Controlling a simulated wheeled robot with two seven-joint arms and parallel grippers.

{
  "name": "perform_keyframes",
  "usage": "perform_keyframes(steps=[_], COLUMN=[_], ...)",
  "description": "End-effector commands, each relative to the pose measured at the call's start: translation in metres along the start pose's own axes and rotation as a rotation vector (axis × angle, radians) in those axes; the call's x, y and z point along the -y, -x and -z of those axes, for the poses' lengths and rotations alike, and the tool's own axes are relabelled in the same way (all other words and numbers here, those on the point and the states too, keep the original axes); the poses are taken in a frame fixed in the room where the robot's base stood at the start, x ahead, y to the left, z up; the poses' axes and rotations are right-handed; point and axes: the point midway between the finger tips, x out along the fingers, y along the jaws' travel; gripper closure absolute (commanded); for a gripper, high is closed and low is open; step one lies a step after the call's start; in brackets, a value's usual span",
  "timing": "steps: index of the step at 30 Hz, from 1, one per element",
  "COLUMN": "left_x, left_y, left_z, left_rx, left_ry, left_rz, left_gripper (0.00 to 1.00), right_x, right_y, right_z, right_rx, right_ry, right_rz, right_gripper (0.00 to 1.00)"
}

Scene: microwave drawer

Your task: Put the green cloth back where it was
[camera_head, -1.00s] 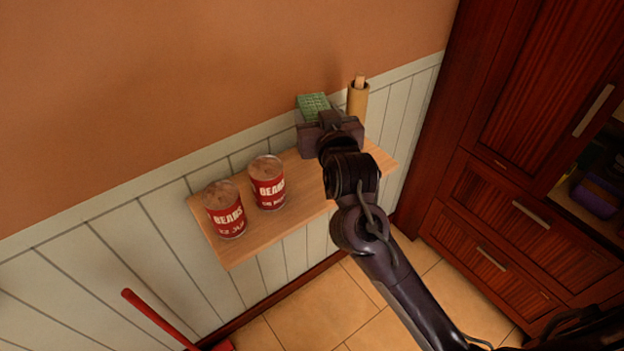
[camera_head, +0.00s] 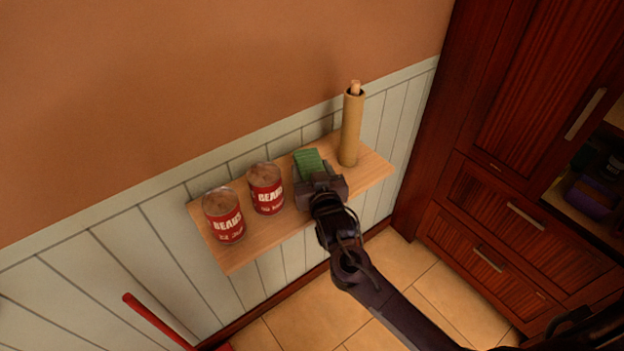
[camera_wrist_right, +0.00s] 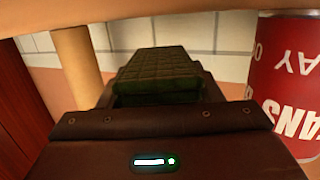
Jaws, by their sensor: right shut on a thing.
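The green cloth (camera_head: 308,161) is a folded block with a grid pattern. It is over the wooden shelf (camera_head: 258,238), between a can and a tan cylinder. My right gripper (camera_head: 312,175) is shut on the cloth. In the right wrist view the cloth (camera_wrist_right: 160,72) sits between the fingers of my right gripper (camera_wrist_right: 158,88). I cannot tell whether the cloth touches the shelf. My left gripper is not in view.
Two red bean cans (camera_head: 224,217) (camera_head: 266,190) stand on the shelf to the left of the cloth. The tan cylinder (camera_head: 350,130) stands on its right. A panelled wall (camera_head: 120,235) is behind. A dark red cabinet (camera_head: 490,160) is at the right.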

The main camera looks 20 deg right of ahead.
Motion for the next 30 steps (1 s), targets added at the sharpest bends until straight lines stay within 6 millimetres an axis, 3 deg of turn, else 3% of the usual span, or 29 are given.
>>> perform_keyframes(steps=[7, 19, 20, 24, 30], left_x=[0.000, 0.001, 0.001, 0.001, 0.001], left_y=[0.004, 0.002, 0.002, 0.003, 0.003], left_z=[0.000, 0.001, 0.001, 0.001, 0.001], left_rx=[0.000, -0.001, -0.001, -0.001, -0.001], left_ry=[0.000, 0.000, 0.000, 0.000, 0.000], left_rz=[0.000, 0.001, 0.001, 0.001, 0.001], left_gripper=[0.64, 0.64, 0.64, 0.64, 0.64], right_x=[0.000, 0.000, 0.000, 0.000, 0.000], right_y=[-0.005, -0.005, -0.005, -0.005, -0.005], right_z=[-0.032, -0.040, -0.040, -0.039, -0.039], right_rx=[0.002, 0.002, 0.002, 0.002, 0.002], right_ry=[0.001, 0.000, 0.001, 0.001, 0.001], right_rz=[0.000, 0.000, 0.000, 0.000, 0.000], right_gripper=[0.58, 0.58, 0.40, 0.22, 0.19])
